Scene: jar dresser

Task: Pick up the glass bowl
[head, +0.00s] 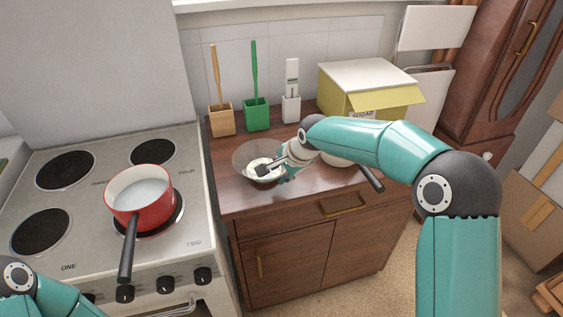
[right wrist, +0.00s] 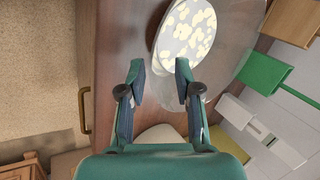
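The glass bowl (head: 245,155) is clear and greyish and stands on the brown dresser top (head: 230,197). A pale, patchy round patch (head: 262,166) shows in or through it; the right wrist view shows this patch as a white oval with cream spots (right wrist: 186,32). My right gripper (head: 270,171) is at the bowl's near right side and partly covers it. In the right wrist view my right gripper (right wrist: 160,69) is open, with a gap between its fingertips and the oval beyond them. Contact with the glass cannot be told. My left gripper is out of view.
A red pot (head: 140,200) stands on the stove at left. Behind the bowl are a wooden holder (head: 221,119), a green holder (head: 256,114) and a white holder (head: 291,108). A yellow box (head: 370,95) and a dark-handled pan (head: 369,178) are at right, partly behind my arm.

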